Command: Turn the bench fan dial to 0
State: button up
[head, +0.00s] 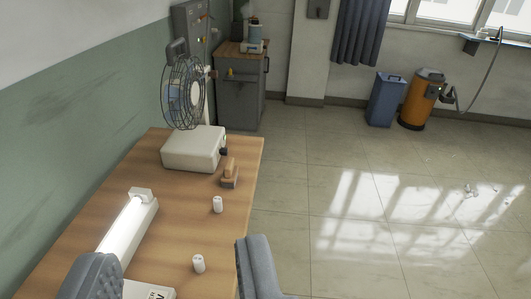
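The bench fan (184,95) has a round wire cage and stands at the far end of a wooden bench (180,215). Its cream base box (190,148) rests on the bench top. A small dark dial (223,151) shows on the box's right side, with a green spot just above it. The dial is seen edge-on and small, so its marks and setting cannot be read. My gripper (175,250) shows as two grey fingers at the bottom edge, spread wide apart, with nothing held between them. It is well short of the fan and apart from the dial.
A wooden block (230,174) sits close to the dial. Two white cylinders (217,204) and a lit tube lamp (128,225) stand on the bench nearer me. A grey cabinet (240,95) is behind. Blue (385,100) and orange (421,100) bins stand far right. The tiled floor right is open.

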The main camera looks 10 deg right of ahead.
aim_at(223, 151)
jog(key=z, duration=0.15)
jog(key=k, duration=0.5)
jog(key=z, duration=1.25)
jog(key=i, duration=2.4)
jog(key=u, duration=2.45)
